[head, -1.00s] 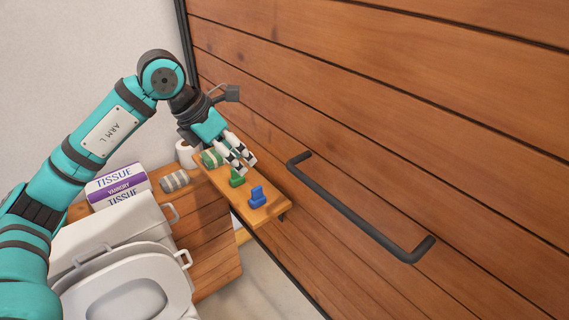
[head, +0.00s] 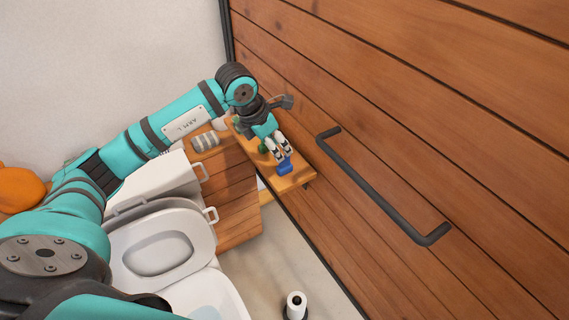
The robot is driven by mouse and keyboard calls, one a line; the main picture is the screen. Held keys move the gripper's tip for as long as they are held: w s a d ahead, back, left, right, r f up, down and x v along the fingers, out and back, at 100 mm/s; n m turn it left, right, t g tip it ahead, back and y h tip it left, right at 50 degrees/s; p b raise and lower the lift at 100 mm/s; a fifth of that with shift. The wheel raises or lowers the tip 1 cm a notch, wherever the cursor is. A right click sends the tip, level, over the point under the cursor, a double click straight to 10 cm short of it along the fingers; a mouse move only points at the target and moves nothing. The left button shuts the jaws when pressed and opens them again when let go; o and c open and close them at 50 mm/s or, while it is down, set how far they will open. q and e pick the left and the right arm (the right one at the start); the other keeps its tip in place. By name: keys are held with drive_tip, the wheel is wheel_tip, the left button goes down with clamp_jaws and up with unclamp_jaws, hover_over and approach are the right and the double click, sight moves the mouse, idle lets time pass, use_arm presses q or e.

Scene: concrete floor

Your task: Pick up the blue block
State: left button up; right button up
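The blue block (head: 285,168) stands on a narrow wooden shelf (head: 297,181) fixed to the plank wall, close to the shelf's near end. My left gripper (head: 282,155) reaches down over the shelf from above. Its two pale fingers are spread apart, with their tips right at the blue block's upper back side. I cannot tell whether they touch it. A green block (head: 262,148) sits just behind the blue one, partly hidden by the gripper. My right gripper is not in view.
A dark bar handle (head: 380,190) juts from the plank wall to the right of the shelf. A toilet (head: 160,250) is below left, and a grey striped roll (head: 205,141) lies behind it. A paper roll holder (head: 295,304) stands on the floor.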

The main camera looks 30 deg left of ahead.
sight(285, 164)
use_arm(q)
drive_tip(key=p+x, duration=0.1)
drive_tip(key=x, duration=0.2)
drive_tip(key=shift+d+f+p, duration=0.3)
drive_tip(key=shift+f+p, duration=0.05)
drive_tip(key=shift+p, duration=0.05)
drive_tip(key=shift+w+f, duration=0.15)
drive_tip(key=shift+f, duration=0.3)
clamp_jaws()
